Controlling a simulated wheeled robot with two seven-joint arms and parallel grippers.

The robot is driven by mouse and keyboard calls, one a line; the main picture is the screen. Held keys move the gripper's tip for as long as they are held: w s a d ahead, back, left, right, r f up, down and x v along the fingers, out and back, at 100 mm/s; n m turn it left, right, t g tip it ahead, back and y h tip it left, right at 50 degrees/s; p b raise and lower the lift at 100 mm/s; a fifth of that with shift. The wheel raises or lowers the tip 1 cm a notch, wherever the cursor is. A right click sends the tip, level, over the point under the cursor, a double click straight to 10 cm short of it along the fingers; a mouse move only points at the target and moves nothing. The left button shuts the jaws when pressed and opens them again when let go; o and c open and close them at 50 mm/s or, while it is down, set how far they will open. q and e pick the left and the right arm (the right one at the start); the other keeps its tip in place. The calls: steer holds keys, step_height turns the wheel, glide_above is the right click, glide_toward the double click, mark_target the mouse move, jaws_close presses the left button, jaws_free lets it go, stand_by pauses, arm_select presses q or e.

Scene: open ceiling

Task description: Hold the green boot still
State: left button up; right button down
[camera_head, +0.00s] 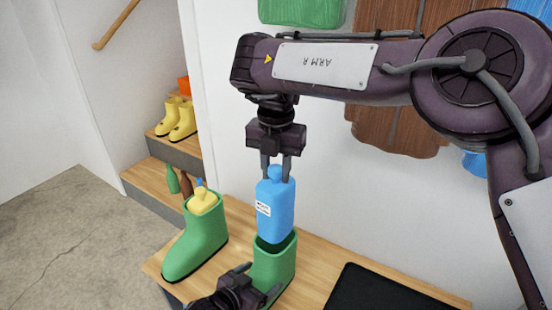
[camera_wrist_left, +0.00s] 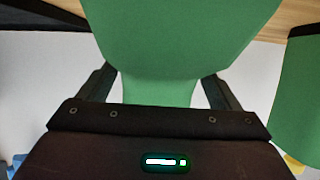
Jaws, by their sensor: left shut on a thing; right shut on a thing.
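The green boot (camera_head: 281,270) stands upright on the wooden bench, its dark opening facing up; it fills the upper middle of the left wrist view (camera_wrist_left: 182,45). My left gripper (camera_head: 259,281) is shut on this boot, with one finger on each side in the left wrist view. My right gripper (camera_head: 278,172) is shut on the neck of a blue bottle (camera_head: 280,212) with a white label. The bottle hangs nearly upright over the boot, its lower end at the opening; I cannot tell how far inside it is. My left gripper hides part of the boot.
A second green boot (camera_head: 196,247) with a yellow bottle (camera_head: 203,199) in it stands to the left on the bench (camera_head: 318,262). A black mat (camera_head: 385,292) lies at the right. Yellow boots (camera_head: 177,120) stand on a step behind. Brown and green clothes hang on the wall.

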mark_target(275, 223)
steer(key=shift+f, duration=8.2)
